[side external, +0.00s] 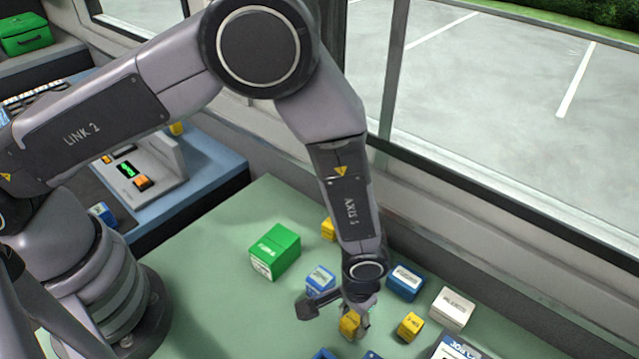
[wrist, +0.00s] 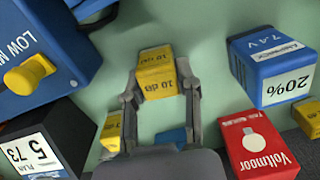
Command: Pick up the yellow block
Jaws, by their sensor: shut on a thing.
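A yellow block (wrist: 155,74) marked "10 dB" sits between the two fingers of my gripper (wrist: 160,92) in the wrist view. The fingers are shut on its sides. In the side view this yellow block (side external: 349,324) shows at the end of my gripper (side external: 356,320), low over the green table. I cannot tell whether it touches the table. Other yellow blocks stand nearby: one (side external: 410,327) to the right and one (side external: 328,229) farther back, partly hidden by my arm.
A green box (side external: 275,251), a blue-and-white block (side external: 320,281), a blue block (side external: 405,282) and a white block (side external: 452,308) stand around the gripper on the green table (side external: 215,310). A red "Voltmoor" block (wrist: 257,147) shows in the wrist view. The table's left part is clear.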

